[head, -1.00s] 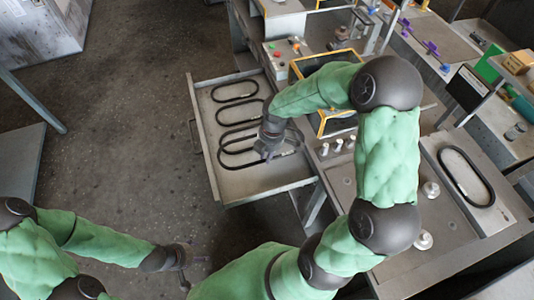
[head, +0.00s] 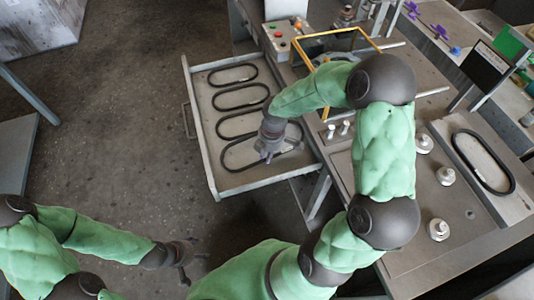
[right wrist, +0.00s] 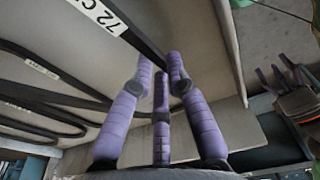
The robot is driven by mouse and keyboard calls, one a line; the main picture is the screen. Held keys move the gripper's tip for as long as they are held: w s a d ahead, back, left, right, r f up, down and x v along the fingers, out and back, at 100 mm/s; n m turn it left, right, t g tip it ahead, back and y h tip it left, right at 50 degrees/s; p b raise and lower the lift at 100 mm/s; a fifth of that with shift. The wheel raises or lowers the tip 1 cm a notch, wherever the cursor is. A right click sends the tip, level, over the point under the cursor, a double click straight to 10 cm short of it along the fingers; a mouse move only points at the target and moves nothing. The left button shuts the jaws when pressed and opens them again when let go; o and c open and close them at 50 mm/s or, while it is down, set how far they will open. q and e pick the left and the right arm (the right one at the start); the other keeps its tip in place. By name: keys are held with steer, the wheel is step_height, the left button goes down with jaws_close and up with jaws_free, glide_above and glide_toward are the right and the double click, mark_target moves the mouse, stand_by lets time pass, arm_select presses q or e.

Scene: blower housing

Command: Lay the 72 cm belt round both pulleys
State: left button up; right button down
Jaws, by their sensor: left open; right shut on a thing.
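The 72 cm belt, a black loop with a white label reading "72 C", shows in the right wrist view (right wrist: 145,45). It lies as the front loop (head: 230,162) in the open drawer in the head view. My right gripper (head: 268,156) is over the drawer; its purple fingers (right wrist: 170,70) are shut on the belt's strand. Part of the belt is hidden behind the gripper. My left gripper (head: 184,264) is open and empty, over the floor. Silver round pieces, which may include the pulleys, stand on the bench (head: 445,176); I cannot tell which are the pulleys.
Several other black belts (head: 240,96) lie behind in the drawer (head: 206,160). Another black loop (head: 483,160) lies on the bench at the right. A yellow-framed panel (head: 340,45) and a button box (head: 283,38) stand behind my right arm. The floor left of the drawer is clear.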

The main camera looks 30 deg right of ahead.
steer(key=shift+f, duration=0.6)
steer(key=shift+f, duration=0.35)
steer(key=shift+s, duration=0.1)
stand_by(0.4)
steer(key=shift+f+b, duration=0.5)
steer(key=shift+f, duration=0.5)
stand_by(0.7)
steer(key=c, duration=1.2)
jaws_free()
steer(key=shift+o, duration=0.2)
steer(key=shift+r, duration=0.15)
